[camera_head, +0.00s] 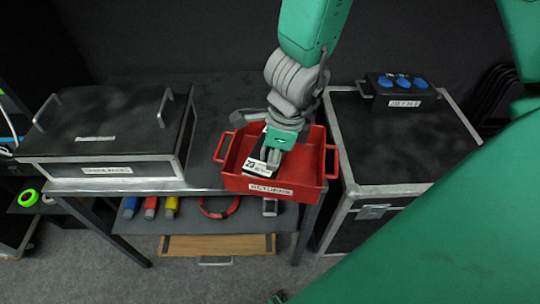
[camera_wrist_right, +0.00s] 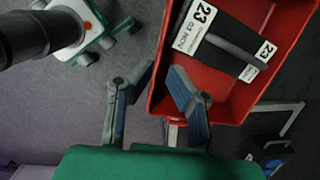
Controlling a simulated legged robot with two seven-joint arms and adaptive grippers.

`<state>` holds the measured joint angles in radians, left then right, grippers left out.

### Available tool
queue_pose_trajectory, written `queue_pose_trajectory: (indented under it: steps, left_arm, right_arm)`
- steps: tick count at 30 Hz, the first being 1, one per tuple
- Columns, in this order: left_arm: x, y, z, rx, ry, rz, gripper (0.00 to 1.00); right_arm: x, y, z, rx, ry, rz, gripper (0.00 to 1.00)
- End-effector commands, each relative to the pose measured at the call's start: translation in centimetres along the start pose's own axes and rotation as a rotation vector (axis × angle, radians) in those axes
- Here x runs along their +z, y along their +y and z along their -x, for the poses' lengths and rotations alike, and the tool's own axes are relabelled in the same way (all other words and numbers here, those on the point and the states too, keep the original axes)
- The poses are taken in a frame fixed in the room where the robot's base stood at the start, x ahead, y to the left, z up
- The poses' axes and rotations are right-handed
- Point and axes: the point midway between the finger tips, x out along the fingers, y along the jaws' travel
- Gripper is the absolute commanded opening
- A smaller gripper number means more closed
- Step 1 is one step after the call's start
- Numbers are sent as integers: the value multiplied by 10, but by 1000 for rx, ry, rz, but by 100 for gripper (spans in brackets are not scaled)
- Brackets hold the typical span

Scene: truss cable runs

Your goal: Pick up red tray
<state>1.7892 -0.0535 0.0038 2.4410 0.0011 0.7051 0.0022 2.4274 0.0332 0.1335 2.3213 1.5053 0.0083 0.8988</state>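The red tray (camera_head: 311,172) stands on the grey table, with a handle at each end and a label on its front. A black item with white "23" labels (camera_wrist_right: 225,45) lies in it. In the head view my right gripper (camera_head: 281,138) hangs over the tray from above and hides part of its inside. In the right wrist view my gripper (camera_wrist_right: 161,68) has its two fingers apart, one left of the tray's wall and one over the tray (camera_wrist_right: 233,108). I cannot tell whether they touch it. I see no left gripper.
A black labelled case (camera_head: 105,120) stands on the table's left part. A black flight case (camera_head: 400,145) with a blue-socketed box (camera_head: 402,90) stands right of the tray. A lower shelf (camera_head: 185,222) holds coloured tools. The table behind the tray looks mostly clear.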

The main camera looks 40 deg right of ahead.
Motion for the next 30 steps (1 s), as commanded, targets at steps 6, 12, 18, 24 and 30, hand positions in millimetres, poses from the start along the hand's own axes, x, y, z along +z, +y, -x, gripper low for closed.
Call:
queue_pose_trajectory:
  steps: [6, 12, 18, 24, 30]
  left_arm:
    - [2, 1, -37, 1, 0, -2, 69]
    - [3, 1, -60, 1, 0, -2, 69]
    - [4, 1, -68, 1, 0, -1, 69]
    - [5, 1, -93, 0, 0, -1, 69]
    - [6, 2, -107, 1, 0, -2, 69]
  right_arm:
    - [-1, 0, -41, 2, 0, -1, 15]
    - [4, 7, -67, -5, 5, 3, 15]
    - [6, 9, -77, -7, 7, 4, 15]
    - [0, 7, -102, -2, 4, 3, 15]
    - [-4, 5, -124, 4, 6, 2, 15]
